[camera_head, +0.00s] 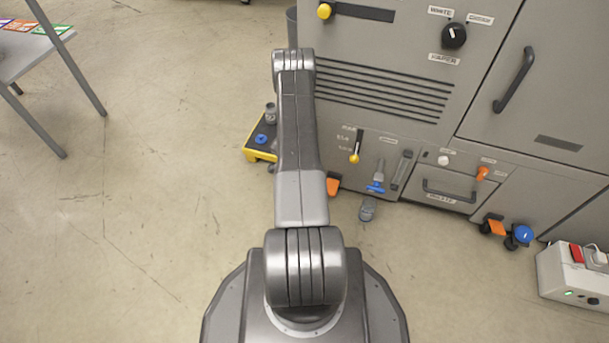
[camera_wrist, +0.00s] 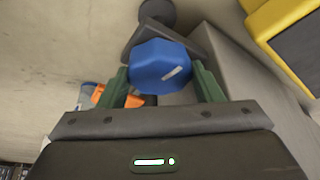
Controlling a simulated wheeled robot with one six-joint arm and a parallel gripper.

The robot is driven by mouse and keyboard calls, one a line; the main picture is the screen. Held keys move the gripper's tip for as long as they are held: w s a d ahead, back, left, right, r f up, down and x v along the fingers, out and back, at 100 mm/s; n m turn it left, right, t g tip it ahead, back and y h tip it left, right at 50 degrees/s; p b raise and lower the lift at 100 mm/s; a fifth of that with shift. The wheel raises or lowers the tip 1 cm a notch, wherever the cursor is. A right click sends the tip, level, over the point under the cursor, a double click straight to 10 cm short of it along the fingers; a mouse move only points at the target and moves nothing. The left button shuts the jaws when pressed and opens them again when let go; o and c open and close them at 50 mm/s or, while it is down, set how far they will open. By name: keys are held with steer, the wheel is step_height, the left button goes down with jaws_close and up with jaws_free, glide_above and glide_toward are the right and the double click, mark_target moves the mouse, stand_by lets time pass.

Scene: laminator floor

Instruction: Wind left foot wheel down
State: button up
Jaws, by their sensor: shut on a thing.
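In the wrist view the left foot wheel (camera_wrist: 158,62) is a blue faceted knob with a pale mark on its face. My gripper (camera_wrist: 162,86) has its two green fingers on either side of this knob, shut on it. An orange part (camera_wrist: 120,97) lies just beyond the left finger, partly hidden. In the head view my arm hides the gripper and the left wheel. Only an orange piece (camera_head: 333,185) shows there, low on the machine's left side beside my arm.
The grey machine (camera_head: 385,85) fills the right. Its right foot has an orange part (camera_head: 494,227) and a blue wheel (camera_head: 523,234). A white socket box (camera_head: 572,277) lies at right.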

stand_by(0.3)
steer(key=o, duration=1)
